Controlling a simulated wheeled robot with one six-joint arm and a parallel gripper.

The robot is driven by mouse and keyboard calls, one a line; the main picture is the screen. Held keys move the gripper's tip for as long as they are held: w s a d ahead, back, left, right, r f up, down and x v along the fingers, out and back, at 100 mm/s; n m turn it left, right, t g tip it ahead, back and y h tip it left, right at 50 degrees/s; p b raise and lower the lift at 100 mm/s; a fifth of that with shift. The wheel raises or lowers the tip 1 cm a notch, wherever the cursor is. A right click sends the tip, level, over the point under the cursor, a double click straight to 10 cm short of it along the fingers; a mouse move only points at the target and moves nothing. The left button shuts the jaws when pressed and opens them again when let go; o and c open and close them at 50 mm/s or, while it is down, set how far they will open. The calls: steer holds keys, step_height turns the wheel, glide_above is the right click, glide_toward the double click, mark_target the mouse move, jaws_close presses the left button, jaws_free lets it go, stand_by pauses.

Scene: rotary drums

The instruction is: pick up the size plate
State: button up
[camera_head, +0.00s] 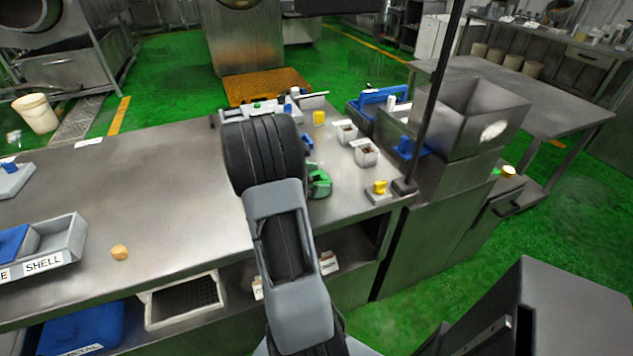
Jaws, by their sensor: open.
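I cannot make out with certainty which thing is the size plate. On the steel table, a small grey plate with a yellow knob (378,192) lies near the right end. A grey block with a blue knob (12,178) lies at the left edge of the picture. My arm reaches up over the table in the middle of the camera_head view. Its dark ribbed link hides part of the tabletop, and my gripper does not show.
A green device (319,182) sits right beside my arm. Two small white cups (366,153) and a dark post (436,100) stand at the right. A grey SHELL bin (62,245) and a round tan piece (120,252) lie at left. The left-centre tabletop (150,190) is clear.

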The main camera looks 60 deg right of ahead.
steer(key=shift+c, duration=0.2)
steer(key=c, duration=0.9)
steer(key=shift+c, duration=0.2)
